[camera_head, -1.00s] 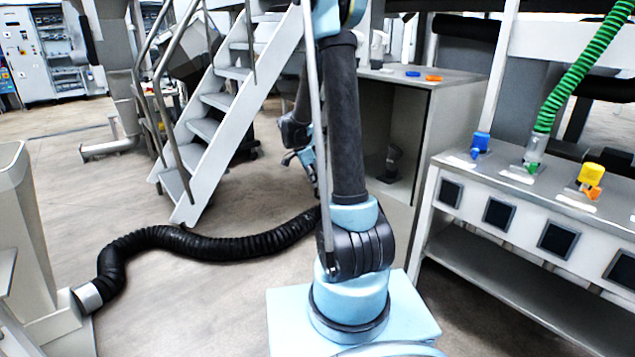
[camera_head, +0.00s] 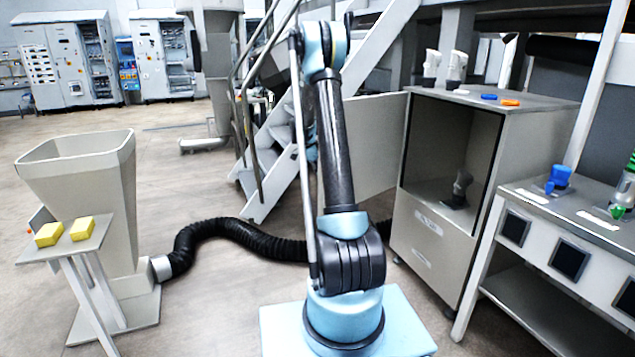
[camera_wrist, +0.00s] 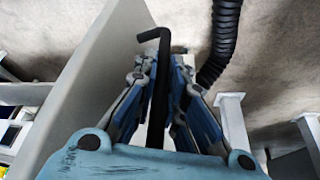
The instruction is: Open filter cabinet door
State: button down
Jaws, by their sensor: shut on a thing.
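The filter cabinet (camera_head: 487,97) stands right of my arm with its front open and its inside showing. Its pale grey door (camera_head: 372,145) is swung out to the left, partly hidden behind my arm. In the wrist view the door (camera_wrist: 95,85) is a flat panel left of my gripper. My gripper (camera_wrist: 166,85) is shut on the black bent door handle (camera_wrist: 153,35), whose top end shows above the fingers. In the head view my gripper and the handle are largely hidden by the arm.
A dark grey item (camera_head: 458,190) stands inside the cabinet. A black hose (camera_head: 235,230) crosses the floor to a grey hopper (camera_head: 80,180). A stand (camera_head: 75,247) with yellow blocks is at left, stairs (camera_head: 275,150) behind, and a bench (camera_head: 560,235) at right.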

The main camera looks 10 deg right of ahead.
jog(key=shift+w+a, duration=0.15)
jog(key=shift+w, duration=0.5)
jog(key=c, duration=1.7)
grip_release()
jog(key=shift+o, duration=0.2)
jog(key=shift+a, duration=0.1)
jog(key=shift+r, duration=0.1)
jog(key=v, duration=1.1)
jog(key=shift+a+r, duration=0.15)
jog(key=shift+r, duration=0.15)
jog(key=shift+c, duration=0.2)
